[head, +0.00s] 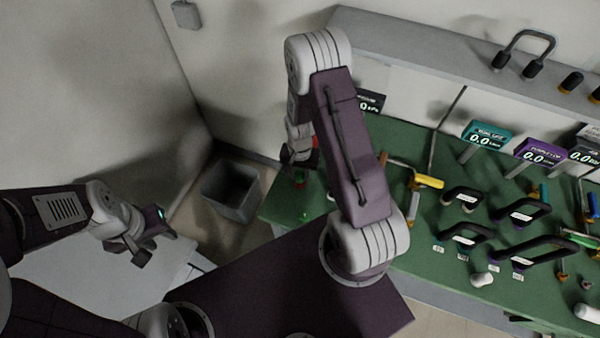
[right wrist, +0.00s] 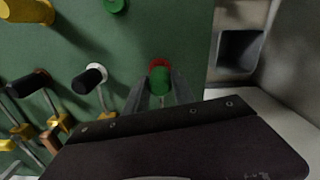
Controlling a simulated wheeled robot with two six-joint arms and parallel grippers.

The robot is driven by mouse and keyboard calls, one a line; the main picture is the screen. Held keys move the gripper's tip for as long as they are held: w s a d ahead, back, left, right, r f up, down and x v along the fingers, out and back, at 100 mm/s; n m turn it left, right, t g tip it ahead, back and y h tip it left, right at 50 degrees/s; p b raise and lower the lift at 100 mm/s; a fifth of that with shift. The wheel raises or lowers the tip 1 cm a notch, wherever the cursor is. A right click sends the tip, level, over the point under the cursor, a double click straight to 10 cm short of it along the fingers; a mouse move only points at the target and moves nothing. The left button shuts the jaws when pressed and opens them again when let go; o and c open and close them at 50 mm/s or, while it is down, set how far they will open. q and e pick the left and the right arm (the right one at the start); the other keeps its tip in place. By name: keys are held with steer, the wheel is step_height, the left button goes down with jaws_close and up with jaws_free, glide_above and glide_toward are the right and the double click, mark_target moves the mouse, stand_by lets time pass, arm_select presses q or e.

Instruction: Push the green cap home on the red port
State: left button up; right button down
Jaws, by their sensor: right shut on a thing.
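My right gripper (right wrist: 160,92) is shut on the green cap (right wrist: 160,79), which sits between its two fingers in the right wrist view. The red port (right wrist: 159,62) shows as a red rim just beyond the cap, in line with it. I cannot tell whether the cap touches the port or how deep it sits. In the head view my right gripper (head: 299,164) is small and dark at the bench's left end, partly hidden by my arm. My left gripper (head: 158,247) is open and empty, away from the bench at the left.
Another green knob (right wrist: 115,5) is on the green bench (right wrist: 150,30). Black-tipped levers (right wrist: 88,80) and yellow parts (right wrist: 25,10) stand nearby. A grey bin (head: 231,190) stands beyond the bench's left edge. Handles and displays fill the bench's right side.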

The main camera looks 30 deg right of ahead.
mark_target(300, 173)
steer(key=shift+f+b, duration=0.45)
steer(key=shift+f, duration=0.3)
steer(key=c, duration=1)
jaws_free()
steer(key=shift+o, duration=0.2)
step_height(300, 173, up, 9)
steer(key=shift+r, duration=0.1)
